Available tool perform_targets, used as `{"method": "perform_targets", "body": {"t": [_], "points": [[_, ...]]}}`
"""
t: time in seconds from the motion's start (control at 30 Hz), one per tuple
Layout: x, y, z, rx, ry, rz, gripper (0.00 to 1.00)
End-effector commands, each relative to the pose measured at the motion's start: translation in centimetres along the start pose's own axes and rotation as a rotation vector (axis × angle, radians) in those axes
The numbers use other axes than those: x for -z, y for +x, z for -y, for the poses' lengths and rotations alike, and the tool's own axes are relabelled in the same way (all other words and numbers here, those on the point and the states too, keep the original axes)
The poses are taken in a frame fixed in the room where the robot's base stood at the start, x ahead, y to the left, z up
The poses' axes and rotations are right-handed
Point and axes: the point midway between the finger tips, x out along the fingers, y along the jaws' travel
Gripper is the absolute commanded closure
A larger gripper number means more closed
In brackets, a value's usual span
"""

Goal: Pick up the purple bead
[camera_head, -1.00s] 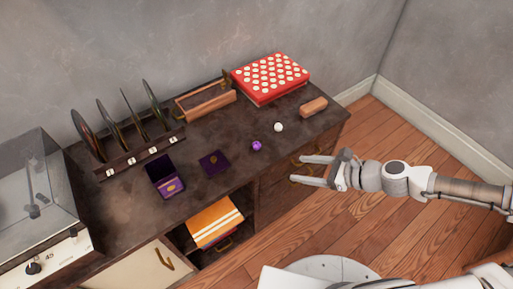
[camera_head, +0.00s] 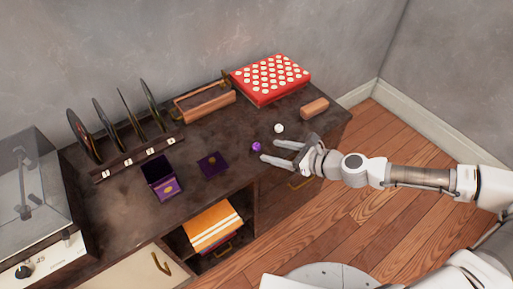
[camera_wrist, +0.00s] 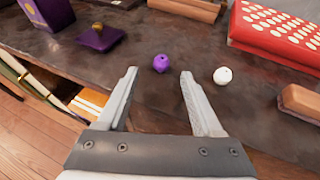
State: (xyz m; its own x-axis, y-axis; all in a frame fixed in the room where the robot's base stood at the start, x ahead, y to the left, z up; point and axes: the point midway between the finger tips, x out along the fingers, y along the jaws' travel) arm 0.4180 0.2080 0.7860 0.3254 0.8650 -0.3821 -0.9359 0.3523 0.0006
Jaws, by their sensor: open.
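The purple bead (camera_head: 256,146) is a small round ball on the dark cabinet top, near its front edge. In the wrist view the purple bead (camera_wrist: 160,63) lies just beyond the fingertips, between their lines and nearer the middle of the gap. My gripper (camera_head: 269,151) is open and empty, its fingers spread at the cabinet's front edge and pointing at the bead. In the wrist view my gripper (camera_wrist: 158,72) has a wide gap between its fingers. The fingers look apart from the bead.
A white bead (camera_head: 279,128) lies right of the purple one, outside the right finger. A purple lid (camera_head: 213,164) and an open purple box (camera_head: 161,178) stand to the left. A brown block (camera_head: 314,108) and red case (camera_head: 270,78) are behind right.

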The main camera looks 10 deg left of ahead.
Motion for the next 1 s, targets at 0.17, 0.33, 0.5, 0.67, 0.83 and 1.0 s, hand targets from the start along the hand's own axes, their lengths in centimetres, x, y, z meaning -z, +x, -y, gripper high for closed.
{"method": "perform_targets", "body": {"t": [0.17, 0.33, 0.5, 0.67, 0.83, 1.0], "points": [[0.1, 1.8, 0.0, -0.001, -0.001, -0.001, 0.32], [0.0, 2.4, 0.0, -0.001, -0.002, -0.001, 0.32], [-0.4, 4.3, 0.1, -0.002, -0.004, -0.001, 0.32], [-0.6, 6.2, 0.2, -0.001, -0.002, -0.002, 0.32], [-0.7, 7.2, 0.2, -0.001, -0.002, -0.001, 0.32], [-0.7, 7.2, 0.3, 0.0, -0.001, -0.001, 0.32]]}}
